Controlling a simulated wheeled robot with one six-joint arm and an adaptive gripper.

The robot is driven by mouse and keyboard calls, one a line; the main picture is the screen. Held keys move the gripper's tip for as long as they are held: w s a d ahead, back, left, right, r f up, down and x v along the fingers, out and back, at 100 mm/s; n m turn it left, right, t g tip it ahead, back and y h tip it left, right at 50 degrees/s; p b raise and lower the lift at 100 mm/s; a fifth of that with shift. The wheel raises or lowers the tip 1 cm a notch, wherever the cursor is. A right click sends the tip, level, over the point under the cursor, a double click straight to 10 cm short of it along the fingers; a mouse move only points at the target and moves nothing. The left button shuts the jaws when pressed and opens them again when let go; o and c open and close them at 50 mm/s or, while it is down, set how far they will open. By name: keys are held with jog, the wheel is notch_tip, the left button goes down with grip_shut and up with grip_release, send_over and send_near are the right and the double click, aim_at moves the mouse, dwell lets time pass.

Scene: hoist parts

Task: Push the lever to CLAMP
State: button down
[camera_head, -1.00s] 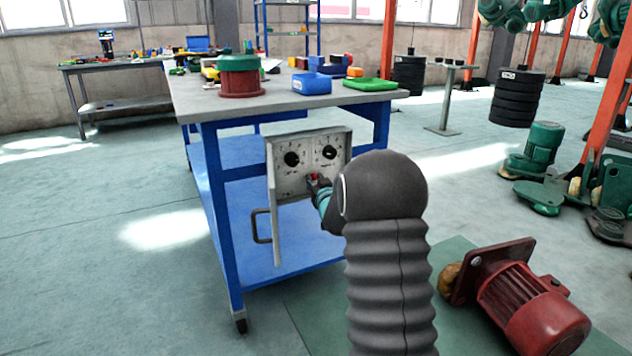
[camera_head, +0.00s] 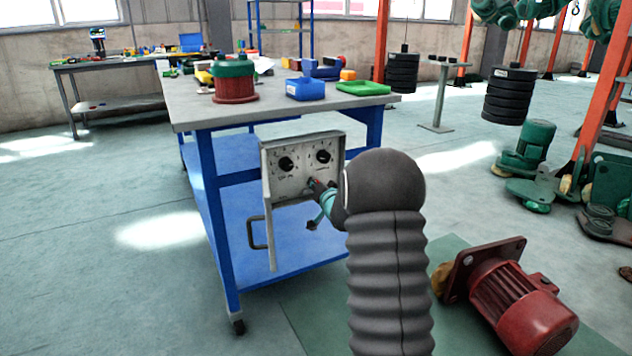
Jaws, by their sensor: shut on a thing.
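A grey control panel (camera_head: 290,190) with two black round knobs hangs at the front end of the blue workbench. My gripper (camera_head: 314,184) is at the panel's lower right, below the right knob (camera_head: 323,157). It is shut on the small lever (camera_head: 311,181), of which only a little shows at the fingertips. The lever's exact angle and the CLAMP marking are too small to read. My dark arm hides the area to the right of the panel.
The workbench top (camera_head: 190,105) carries a red and green part (camera_head: 234,82), a blue bin (camera_head: 305,89) and a green tray (camera_head: 362,88). A handle (camera_head: 255,233) sticks out at the panel's lower left. A red motor (camera_head: 515,300) lies on the floor at right.

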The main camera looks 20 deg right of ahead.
jog(key=shift+d+f+m, duration=0.1)
jog(key=shift+m, duration=0.2)
dwell(0.4)
jog(key=c, duration=1)
grip_release()
jog(key=shift+o, duration=0.2)
jog(key=s+a+r, duration=0.1)
jog(key=s, duration=1)
jog(key=shift+s+a+r, duration=0.15)
jog(key=shift+s+r, duration=0.1)
jog(key=shift+s, duration=0.15)
